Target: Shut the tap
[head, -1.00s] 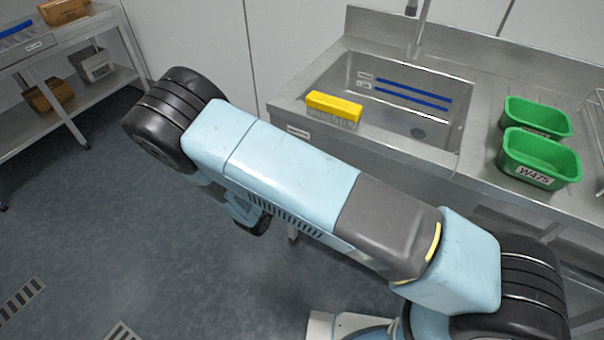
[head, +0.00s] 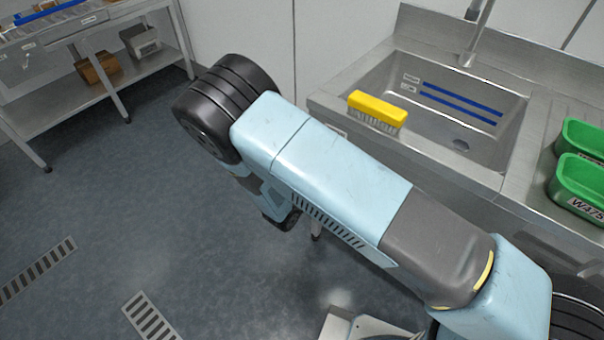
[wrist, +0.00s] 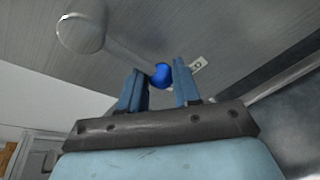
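The tap's grey pipe (head: 475,35) rises at the back of the steel sink (head: 505,115) in the head view; its top is cut off and no handle shows there. In the wrist view a round blue knob (wrist: 161,76) sits beside a small white label, against a grey steel surface. It may be the tap's handle, but I cannot be sure. My gripper (wrist: 157,72) is open, its two blue fingers apart. The knob appears between them; I cannot tell how far beyond the tips it is. The gripper is out of the head view.
A yellow brush (head: 377,108) lies on the sink's front rim. Green crates (head: 575,180) stand on the counter at right. A steel shelf rack (head: 75,103) with boxes stands at left. The floor between is clear.

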